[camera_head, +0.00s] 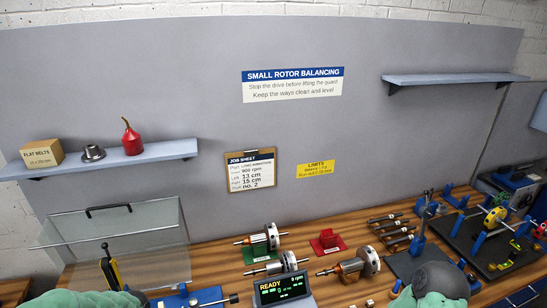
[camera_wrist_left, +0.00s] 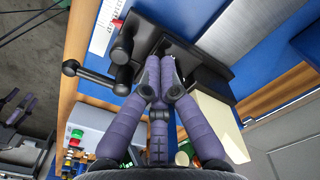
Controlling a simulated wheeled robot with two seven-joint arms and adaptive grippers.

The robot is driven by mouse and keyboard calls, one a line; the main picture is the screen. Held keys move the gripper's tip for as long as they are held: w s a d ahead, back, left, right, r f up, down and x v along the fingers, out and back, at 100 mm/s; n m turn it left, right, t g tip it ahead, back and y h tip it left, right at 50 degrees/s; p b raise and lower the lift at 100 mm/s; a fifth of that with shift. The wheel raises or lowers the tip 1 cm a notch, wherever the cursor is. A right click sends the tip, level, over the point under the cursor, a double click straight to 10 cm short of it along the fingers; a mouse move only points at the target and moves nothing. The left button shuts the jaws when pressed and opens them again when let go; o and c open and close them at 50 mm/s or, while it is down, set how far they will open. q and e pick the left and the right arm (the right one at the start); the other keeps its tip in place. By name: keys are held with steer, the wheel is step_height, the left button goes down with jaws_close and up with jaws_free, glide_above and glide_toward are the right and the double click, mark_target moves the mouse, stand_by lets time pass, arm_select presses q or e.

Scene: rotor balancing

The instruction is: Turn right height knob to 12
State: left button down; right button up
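My left gripper (camera_wrist_left: 160,78) has purple fingers that come together over the blue balancing machine in the left wrist view. They look shut, and I see nothing between them. Just left of the fingertips is a black knob (camera_wrist_left: 122,50), with a black ball-ended lever (camera_wrist_left: 85,72) beside it. A white scale strip (camera_wrist_left: 104,28) lies above them. I cannot read a height value, and I cannot tell which part is the right height knob. In the head view only green arm parts show at the bottom edge; my right gripper is out of view.
The display (camera_head: 282,287) reads READY and 0 rpm. The job sheet (camera_head: 251,170) lists left 13 cm and right 15 cm. Rotors (camera_head: 349,265) stand on the wooden bench, with a clear guard (camera_head: 120,232) at left.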

arm_select(q)
steer(key=shift+r, duration=0.1)
steer(key=r+p, duration=0.2)
steer(key=r, duration=0.1)
steer(key=r+p, duration=0.2)
steer(key=shift+s+r, duration=0.2)
steer(key=shift+r, duration=0.2)
steer(key=shift+f, duration=0.1)
